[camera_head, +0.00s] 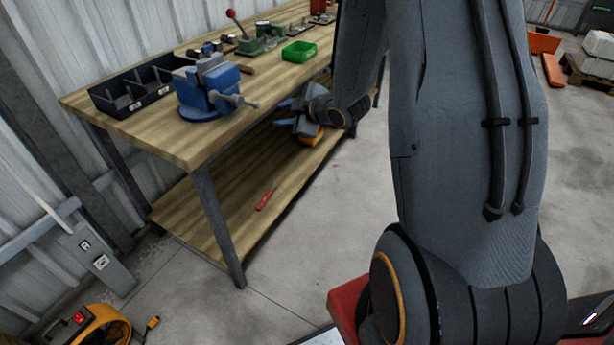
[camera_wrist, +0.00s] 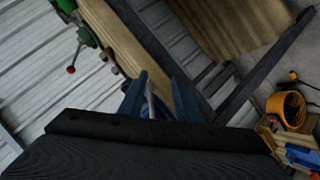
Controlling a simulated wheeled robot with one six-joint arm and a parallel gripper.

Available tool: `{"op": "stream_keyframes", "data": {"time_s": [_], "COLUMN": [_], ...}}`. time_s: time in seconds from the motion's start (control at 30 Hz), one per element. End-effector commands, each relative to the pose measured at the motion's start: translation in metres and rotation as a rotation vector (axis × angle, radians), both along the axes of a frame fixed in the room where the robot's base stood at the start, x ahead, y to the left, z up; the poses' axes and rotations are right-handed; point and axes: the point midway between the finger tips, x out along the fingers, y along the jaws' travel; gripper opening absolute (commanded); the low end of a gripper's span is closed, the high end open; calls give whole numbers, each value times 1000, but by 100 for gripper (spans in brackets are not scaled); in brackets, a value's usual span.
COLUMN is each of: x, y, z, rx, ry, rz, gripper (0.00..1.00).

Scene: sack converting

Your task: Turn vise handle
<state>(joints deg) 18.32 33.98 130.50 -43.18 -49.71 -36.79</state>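A blue vise (camera_head: 205,92) stands on the near left part of the wooden workbench. Its grey handle (camera_head: 240,101) sticks out to the right at the front edge of the bench. My gripper (camera_head: 285,110) is to the right of the handle, in front of the bench edge, with its blue-grey fingers pointing toward the vise. A gap shows between fingers and handle in the head view. In the wrist view my gripper's fingers (camera_wrist: 160,98) are spread apart. A grey bar and some blue show between them, partly hidden by the dark gripper body.
On the workbench (camera_head: 150,130) are a black bin (camera_head: 135,95), a green tray (camera_head: 299,52) and a green tool with a red-knobbed lever (camera_head: 232,14). A red tool (camera_head: 266,198) lies on the lower shelf. An orange-yellow device (camera_head: 100,325) stands on the floor at lower left.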

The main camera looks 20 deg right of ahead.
Motion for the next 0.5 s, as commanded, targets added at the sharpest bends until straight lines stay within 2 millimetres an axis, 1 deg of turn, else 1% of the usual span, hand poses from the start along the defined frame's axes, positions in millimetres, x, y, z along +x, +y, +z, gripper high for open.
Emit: {"op": "stream_keyframes", "data": {"time_s": [0.27,0.5], "x": [-25,-61], "y": [-5,-6], "z": [0,-1], "rx": [26,67], "ry": [197,365], "rz": [-185,-357], "gripper": [30,30]}}
